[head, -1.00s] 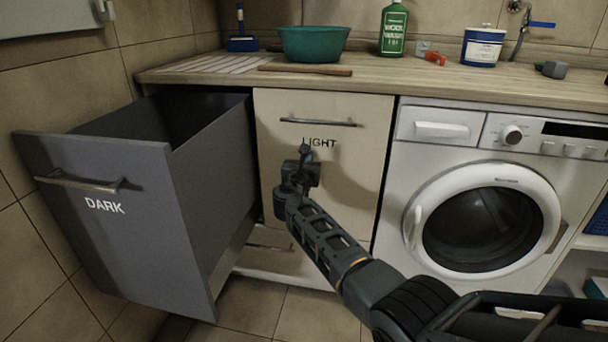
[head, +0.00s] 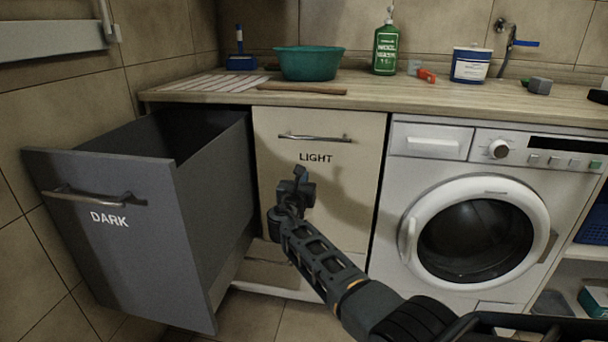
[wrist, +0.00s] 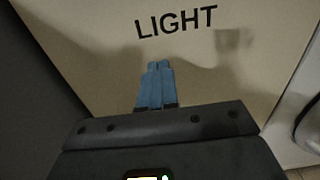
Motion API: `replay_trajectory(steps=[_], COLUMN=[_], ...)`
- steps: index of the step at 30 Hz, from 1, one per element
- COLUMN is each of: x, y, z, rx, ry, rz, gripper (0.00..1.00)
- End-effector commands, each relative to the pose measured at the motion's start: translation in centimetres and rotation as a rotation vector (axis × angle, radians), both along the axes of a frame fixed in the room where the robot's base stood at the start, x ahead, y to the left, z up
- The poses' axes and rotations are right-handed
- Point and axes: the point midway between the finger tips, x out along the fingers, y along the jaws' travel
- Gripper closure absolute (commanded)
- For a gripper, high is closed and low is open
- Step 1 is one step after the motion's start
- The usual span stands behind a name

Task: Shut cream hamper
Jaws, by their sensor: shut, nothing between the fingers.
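The cream hamper (head: 350,180) marked LIGHT has its front in line with the cabinet under the counter, so it looks shut. A metal bar handle (head: 315,138) runs across its top. My gripper (head: 300,174) is in front of the cream panel, just below the LIGHT lettering, with its fingers together and empty. In the wrist view, the closed blue fingers (wrist: 157,84) point at the cream panel (wrist: 90,50) below the word LIGHT (wrist: 176,22). I cannot tell whether the fingertips touch it.
The grey hamper (head: 125,250) marked DARK is pulled far out on the left. A white washing machine (head: 440,180) stands on the right. The wooden counter (head: 400,95) above holds a teal basin (head: 308,63), a green bottle (head: 386,48) and a blue-and-white tub (head: 470,65).

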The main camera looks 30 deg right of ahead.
Motion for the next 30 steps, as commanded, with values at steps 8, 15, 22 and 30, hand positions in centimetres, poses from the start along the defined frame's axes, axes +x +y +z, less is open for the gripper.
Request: replay_trajectory(steps=[8,15,22,30], x=[-3.4,-6.2,-7.1,-8.4], y=[3.7,6.4,7.4,8.1], z=[0.2,0.0,-0.1,-2.2], rx=[0.000,-0.001,-0.001,0.065], ry=[0.001,0.002,0.001,-0.007], rz=[0.003,0.002,0.002,0.023], gripper=[1.00,1.00,1.00,1.00])
